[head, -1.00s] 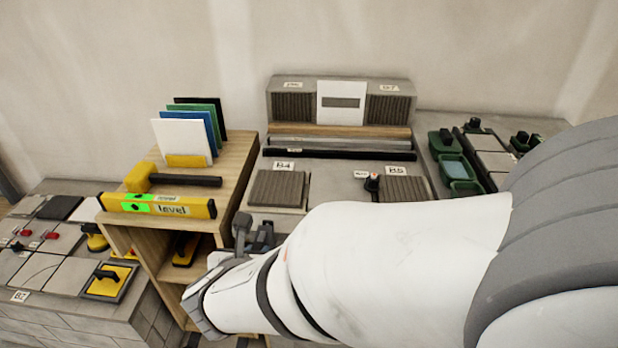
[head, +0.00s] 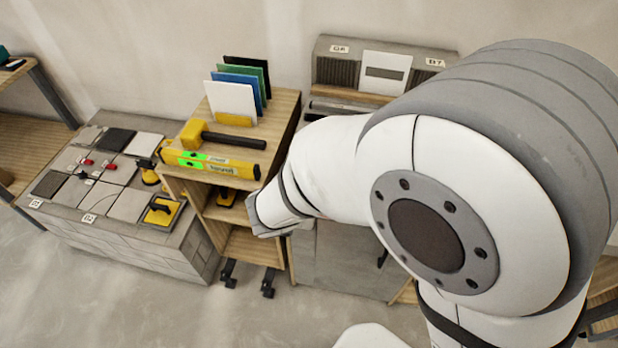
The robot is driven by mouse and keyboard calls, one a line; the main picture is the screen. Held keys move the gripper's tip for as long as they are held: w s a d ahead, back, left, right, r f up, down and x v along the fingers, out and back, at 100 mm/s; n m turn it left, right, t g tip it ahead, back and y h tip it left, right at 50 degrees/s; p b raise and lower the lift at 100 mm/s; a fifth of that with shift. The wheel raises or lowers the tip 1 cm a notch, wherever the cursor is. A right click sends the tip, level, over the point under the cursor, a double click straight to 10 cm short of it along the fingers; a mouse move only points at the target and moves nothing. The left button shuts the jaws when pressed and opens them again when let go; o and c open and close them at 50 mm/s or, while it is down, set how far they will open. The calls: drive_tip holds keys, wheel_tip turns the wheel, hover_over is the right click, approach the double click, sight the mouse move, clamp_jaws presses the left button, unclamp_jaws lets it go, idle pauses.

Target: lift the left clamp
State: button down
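Two small red pieces, a left one (head: 87,162) and a right one (head: 110,165), sit on the grey tiles of the low block bench at the left. A small dark piece (head: 83,175) lies just in front of them. They are too small to tell which is the left clamp. My arm reaches in from the right, and its wrist ends beside the wooden cart, well to the right of these pieces. My gripper itself does not show; my arm hides what lies behind it.
The wooden cart (head: 228,242) stands between the tiled bench (head: 115,238) and my arm, bearing a yellow level (head: 210,164), a mallet (head: 196,133) and upright coloured sheets (head: 231,101). Floor in front is clear.

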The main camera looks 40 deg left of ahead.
idle(0.5)
drive_tip(key=c, duration=1.3)
unclamp_jaws()
drive_tip(key=shift+s, duration=0.1)
drive_tip(key=p+v, duration=0.1)
drive_tip(key=v, duration=0.6)
drive_tip(key=shift+s+d+r+p, duration=0.1)
drive_tip(key=shift+r+p, duration=0.25)
drive_tip(key=shift+r, duration=0.05)
